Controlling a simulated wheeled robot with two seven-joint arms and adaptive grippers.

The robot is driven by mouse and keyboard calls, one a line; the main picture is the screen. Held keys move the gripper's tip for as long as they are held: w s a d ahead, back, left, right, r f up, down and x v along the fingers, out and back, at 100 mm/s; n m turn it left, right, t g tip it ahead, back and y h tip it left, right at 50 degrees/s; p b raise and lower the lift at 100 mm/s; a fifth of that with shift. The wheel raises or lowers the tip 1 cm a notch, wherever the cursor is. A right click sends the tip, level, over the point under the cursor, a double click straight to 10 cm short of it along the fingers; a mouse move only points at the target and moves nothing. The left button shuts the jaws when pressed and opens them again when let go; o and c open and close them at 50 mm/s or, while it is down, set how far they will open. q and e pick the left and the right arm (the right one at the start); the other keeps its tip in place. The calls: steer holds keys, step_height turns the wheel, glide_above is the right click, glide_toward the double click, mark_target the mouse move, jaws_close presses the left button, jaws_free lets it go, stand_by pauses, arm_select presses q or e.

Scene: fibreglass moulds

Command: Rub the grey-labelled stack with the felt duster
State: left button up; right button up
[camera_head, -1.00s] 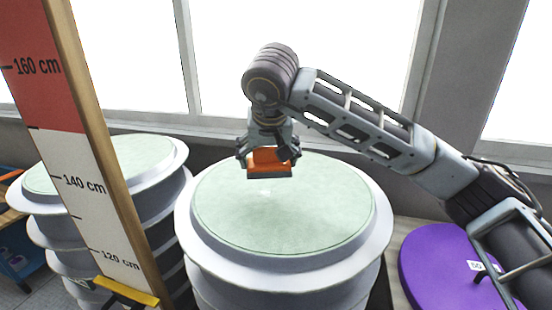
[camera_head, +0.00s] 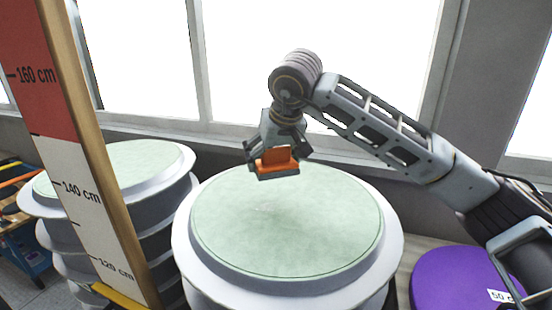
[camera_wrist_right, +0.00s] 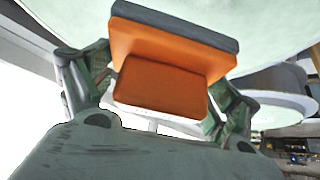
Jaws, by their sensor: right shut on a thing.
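The felt duster (camera_head: 277,162), an orange block with a grey pad beneath, is held in my right gripper (camera_head: 278,158). In the right wrist view the duster (camera_wrist_right: 165,75) sits between the two fingers, its grey pad facing away from the palm. The gripper is over the far side of a round mould stack (camera_head: 290,225) with a pale green top and grey-white rims. I cannot tell whether the pad touches the top. A second similar stack (camera_head: 130,168) stands to the left, partly behind the height board. No grey label is visible on either stack. My left gripper is not in view.
A height board (camera_head: 75,170) with red and white bands stands upright at the left, close in front. A purple round lid (camera_head: 450,280) with a white label lies at the right. Windows and a sill are behind. A blue cart (camera_head: 25,250) stands far left.

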steer(key=shift+a+r+n+y, duration=0.1)
steer(key=shift+a+n+y, duration=0.2)
steer(key=shift+n, duration=0.3)
